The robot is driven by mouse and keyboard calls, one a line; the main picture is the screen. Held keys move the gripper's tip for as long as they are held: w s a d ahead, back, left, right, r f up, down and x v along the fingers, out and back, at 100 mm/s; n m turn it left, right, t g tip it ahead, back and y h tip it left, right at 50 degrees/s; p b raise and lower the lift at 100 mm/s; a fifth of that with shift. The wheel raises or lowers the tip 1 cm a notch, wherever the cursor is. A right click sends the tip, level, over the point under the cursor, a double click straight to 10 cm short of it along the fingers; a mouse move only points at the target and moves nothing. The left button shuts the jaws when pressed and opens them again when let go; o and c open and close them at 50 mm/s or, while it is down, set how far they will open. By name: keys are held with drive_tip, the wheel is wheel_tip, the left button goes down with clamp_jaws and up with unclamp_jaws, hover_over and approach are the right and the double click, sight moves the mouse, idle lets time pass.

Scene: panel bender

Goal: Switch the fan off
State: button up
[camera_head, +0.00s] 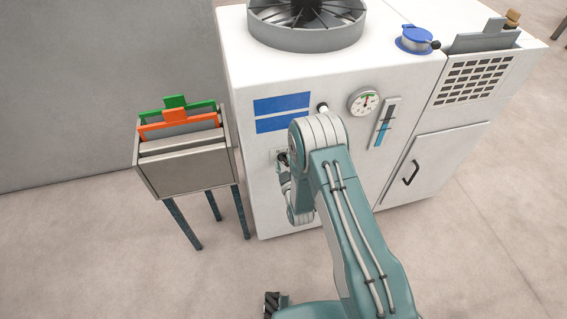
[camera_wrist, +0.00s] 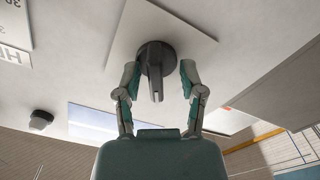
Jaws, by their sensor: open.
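The fan (camera_head: 305,30) sits in a grey round housing on top of the white machine (camera_head: 300,75). A dark rotary knob (camera_wrist: 156,62) on a pale square plate (camera_wrist: 190,35) fills the middle of the wrist view. My gripper (camera_wrist: 160,75) is open, with one finger on each side of the knob. Small gaps seem to show between fingers and knob; I cannot tell whether either touches. In the head view the knob (camera_head: 283,158) shows only in part beside my arm, which hides much of my gripper. I cannot tell whether the fan is turning.
A black round button (camera_wrist: 41,120) shows at the left of the wrist view. A dial gauge (camera_head: 364,102) and a blue level indicator (camera_head: 385,122) are on the machine's front. A grey bin (camera_head: 190,165) on legs holds green and orange frames at left. Floor in front is clear.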

drive_tip(key=v, duration=1.2)
drive_tip(key=w+d+r+m+g+h, duration=0.25)
drive_tip(key=w+r, duration=0.45)
drive_tip(key=r, duration=0.4)
drive_tip(key=s+d+r+m+g, duration=0.2)
drive_tip(key=d+r+g, duration=0.15)
drive_tip(key=r, duration=0.85)
drive_tip(key=s+d+r+m+g, duration=0.1)
drive_tip(key=s+r, duration=0.3)
drive_tip(key=s, duration=0.5)
drive_tip(key=s+d+r+m+g+h, duration=0.1)
drive_tip(key=s+d+r+m+g, duration=0.1)
drive_tip(key=s, duration=0.7)
drive_tip(key=s+d+r+m+g+h, duration=0.1)
drive_tip(key=s+d+r+m+g, duration=0.1)
drive_tip(key=s+d+r, duration=0.2)
drive_tip(key=s+r, duration=0.3)
drive_tip(key=s, duration=0.2)
drive_tip(key=shift+d+r+g, duration=0.35)
drive_tip(key=shift+d+g, duration=0.05)
